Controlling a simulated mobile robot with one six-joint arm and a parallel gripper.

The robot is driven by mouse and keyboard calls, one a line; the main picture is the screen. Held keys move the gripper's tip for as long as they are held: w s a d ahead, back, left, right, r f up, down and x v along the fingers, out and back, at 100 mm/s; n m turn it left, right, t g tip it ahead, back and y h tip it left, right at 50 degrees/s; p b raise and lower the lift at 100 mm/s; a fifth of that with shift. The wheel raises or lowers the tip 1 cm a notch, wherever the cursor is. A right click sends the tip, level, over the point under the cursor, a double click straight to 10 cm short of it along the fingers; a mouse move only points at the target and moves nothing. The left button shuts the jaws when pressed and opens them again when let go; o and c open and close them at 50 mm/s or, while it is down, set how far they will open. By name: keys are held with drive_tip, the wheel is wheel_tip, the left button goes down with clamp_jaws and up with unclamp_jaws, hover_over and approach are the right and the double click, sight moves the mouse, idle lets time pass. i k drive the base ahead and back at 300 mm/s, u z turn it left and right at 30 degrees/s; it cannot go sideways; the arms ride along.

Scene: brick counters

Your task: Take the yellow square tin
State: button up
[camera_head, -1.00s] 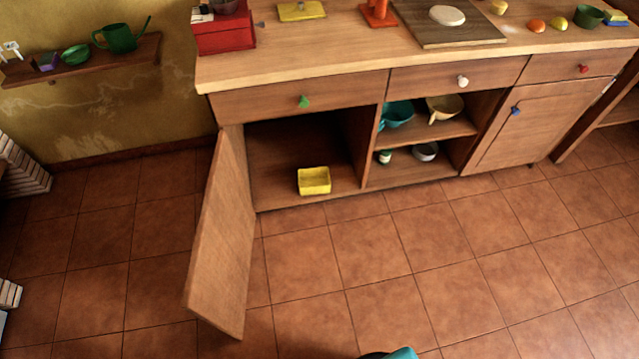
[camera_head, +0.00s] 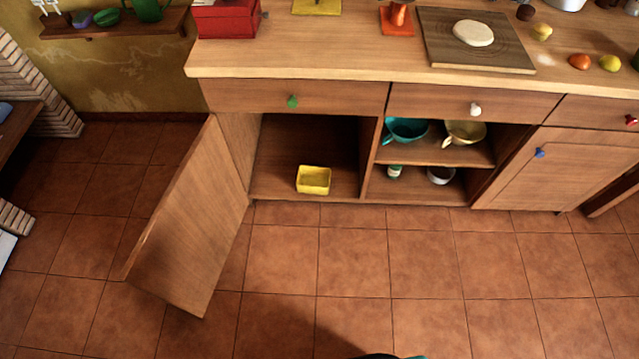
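The yellow square tin (camera_head: 314,181) stands upright and open-topped on the floor of the left cabinet compartment, near its front edge. It looks empty. The cabinet's wooden door (camera_head: 190,222) is swung wide open to the left, so the tin is in plain sight. My gripper is not in view; only a small teal piece shows at the bottom edge of the picture, and I cannot tell what it is.
The counter (camera_head: 330,55) overhangs the compartment. The open door juts out over the tiled floor (camera_head: 400,265), which is clear in front. Right of the compartment, shelves hold a teal bowl (camera_head: 405,130), a cream bowl (camera_head: 464,132) and a white bowl (camera_head: 440,175).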

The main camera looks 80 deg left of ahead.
sight(314, 181)
drive_tip(key=u, duration=0.15)
drive_tip(key=i, duration=0.9)
drive_tip(key=u, duration=0.35)
drive_tip(key=k, duration=0.15)
drive_tip(key=u, duration=1.85)
drive_tip(key=k, duration=0.2)
drive_tip(key=u, duration=1.9)
